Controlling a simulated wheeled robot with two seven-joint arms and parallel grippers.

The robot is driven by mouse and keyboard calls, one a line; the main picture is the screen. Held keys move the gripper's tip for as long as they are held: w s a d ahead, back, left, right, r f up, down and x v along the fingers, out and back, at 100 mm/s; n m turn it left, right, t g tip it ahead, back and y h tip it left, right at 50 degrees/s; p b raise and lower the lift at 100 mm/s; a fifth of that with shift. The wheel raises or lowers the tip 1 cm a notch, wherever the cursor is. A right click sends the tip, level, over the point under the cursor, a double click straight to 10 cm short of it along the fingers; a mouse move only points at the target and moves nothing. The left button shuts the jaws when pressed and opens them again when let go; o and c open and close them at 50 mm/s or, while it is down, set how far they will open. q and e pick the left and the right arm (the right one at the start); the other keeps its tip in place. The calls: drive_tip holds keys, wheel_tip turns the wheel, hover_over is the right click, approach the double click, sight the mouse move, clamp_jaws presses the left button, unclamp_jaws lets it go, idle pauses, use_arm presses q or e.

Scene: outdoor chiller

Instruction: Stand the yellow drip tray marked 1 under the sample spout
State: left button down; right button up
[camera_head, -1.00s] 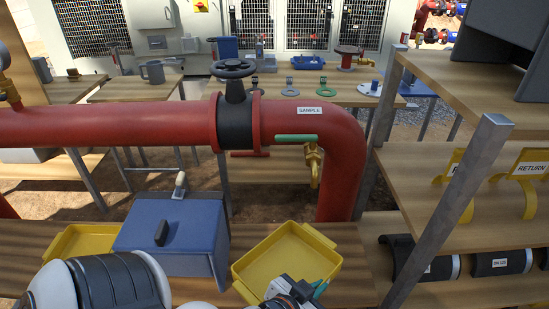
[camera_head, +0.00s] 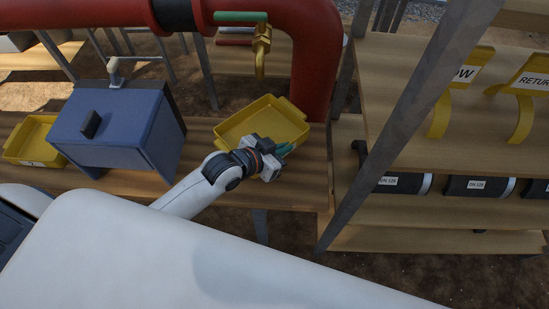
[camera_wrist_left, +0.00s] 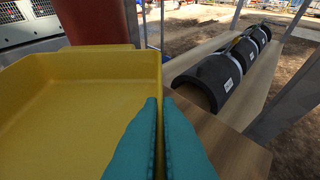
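A yellow drip tray (camera_head: 245,122) is on the wooden bench, right of the blue box; its number is not visible. The brass sample spout (camera_head: 261,65) hangs from the red pipe above and behind it. In the head view my left gripper (camera_head: 280,152) is at the tray's near right side. In the left wrist view its teal fingers (camera_wrist_left: 160,135) are closed on the tray's side wall (camera_wrist_left: 152,75), one inside and one outside. A second yellow tray (camera_head: 18,150) is left of the blue box; its small label is unreadable. My right gripper is out of view.
The blue box (camera_head: 115,125) with a tap-like handle stands between the trays. The red pipe (camera_head: 312,60) comes down behind the right tray. A shelf post (camera_head: 400,130) and shelves with black pipe shells (camera_head: 475,187) stand at right.

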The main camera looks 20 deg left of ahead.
sight(288, 154)
use_arm(q)
drive_tip(key=shift+f, duration=0.9)
drive_tip(key=shift+w+d+f, duration=0.1)
drive_tip(key=shift+f, duration=0.7)
wheel_tip(288, 154, down, 2)
drive_tip(key=shift+f+b, duration=0.15)
drive_tip(key=shift+b, duration=0.25)
drive_tip(key=shift+f, duration=0.45)
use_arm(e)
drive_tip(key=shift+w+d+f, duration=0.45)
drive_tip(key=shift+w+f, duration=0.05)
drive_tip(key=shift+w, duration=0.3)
use_arm(q)
drive_tip(key=c, duration=2.1)
unclamp_jaws()
drive_tip(key=shift+f, duration=0.2)
drive_tip(key=o, duration=0.5)
drive_tip(key=shift+c, duration=0.2)
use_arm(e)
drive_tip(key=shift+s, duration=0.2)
